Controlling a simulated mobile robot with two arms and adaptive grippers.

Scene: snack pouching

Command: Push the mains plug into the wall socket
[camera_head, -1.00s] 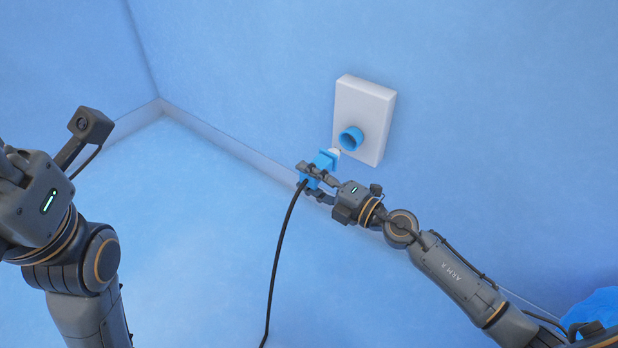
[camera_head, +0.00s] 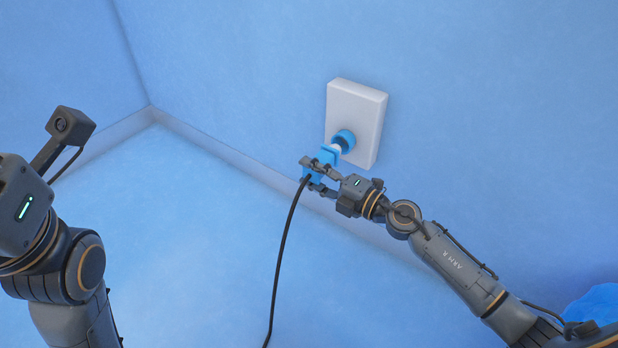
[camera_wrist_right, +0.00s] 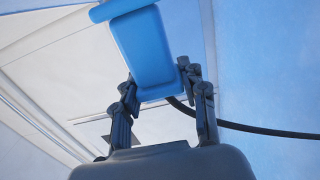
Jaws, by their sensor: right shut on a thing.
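The wall socket is a white box (camera_head: 358,112) on the blue wall with a round blue ring (camera_head: 345,140) on its front. My right gripper (camera_head: 313,174) is shut on the blue mains plug (camera_head: 326,156), whose black cable (camera_head: 281,250) hangs down. The plug's white front end (camera_head: 336,148) is at the ring; how far it reaches inside is hidden. In the right wrist view the plug (camera_wrist_right: 150,48) sits between the fingers of my right gripper (camera_wrist_right: 160,98). My left arm shows at the left, but its fingertips are outside the picture.
A pale skirting strip (camera_head: 210,143) runs along the foot of the wall to a corner at the left. The blue floor (camera_head: 190,230) is clear. A crumpled blue thing (camera_head: 597,303) lies at the lower right edge.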

